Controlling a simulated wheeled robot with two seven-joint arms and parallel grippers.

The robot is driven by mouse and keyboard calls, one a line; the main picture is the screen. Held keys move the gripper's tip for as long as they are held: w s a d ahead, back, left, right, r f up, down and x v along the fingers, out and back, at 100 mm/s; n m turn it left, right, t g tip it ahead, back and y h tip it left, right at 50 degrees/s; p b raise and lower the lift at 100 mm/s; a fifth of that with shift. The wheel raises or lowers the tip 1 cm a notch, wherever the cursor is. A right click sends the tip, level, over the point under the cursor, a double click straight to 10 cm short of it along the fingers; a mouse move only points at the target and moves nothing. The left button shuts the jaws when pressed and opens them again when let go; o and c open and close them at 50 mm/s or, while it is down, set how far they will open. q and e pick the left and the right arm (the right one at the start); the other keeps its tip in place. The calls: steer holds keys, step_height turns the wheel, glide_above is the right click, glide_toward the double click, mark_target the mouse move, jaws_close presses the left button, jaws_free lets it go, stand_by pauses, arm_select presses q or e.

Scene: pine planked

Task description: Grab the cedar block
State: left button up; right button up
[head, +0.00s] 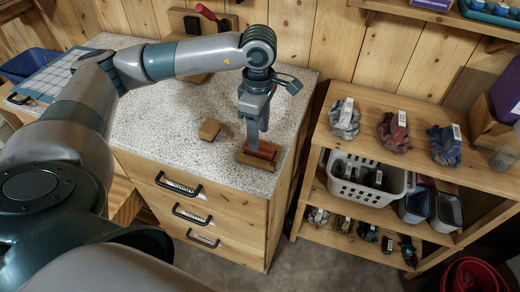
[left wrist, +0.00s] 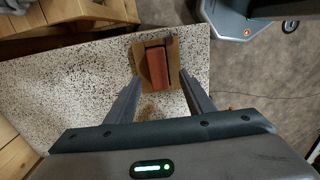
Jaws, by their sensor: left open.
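A reddish-brown block (head: 263,150), which looks like the cedar block, sits in a brown wooden holder (head: 243,158) near the front right corner of the speckled counter. In the left wrist view the block (left wrist: 158,68) lies between my fingers, with the holder (left wrist: 143,50) around it. My left gripper (head: 257,138) points down just over the block. Its fingers (left wrist: 160,80) are open, one on each side, with gaps to the block. It partly covers the block in the head view. My right gripper is not in view.
A tan wooden block (head: 209,129) lies on the counter (head: 170,120) to the left of the holder. A shelf unit (head: 410,165) with cloth bundles and a white basket (head: 365,185) stands to the right. The counter's right edge is close to the holder.

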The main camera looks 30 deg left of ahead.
mark_target(260, 147)
arm_select(q)
steer(key=shift+f+p, duration=0.5)
steer(key=shift+p, duration=0.05)
step_height(260, 147, down, 3)
steer(key=shift+w+p, duration=0.15)
steer(key=shift+p, duration=0.6)
steer(key=shift+f, duration=0.55)
steer(key=c, duration=1.1)
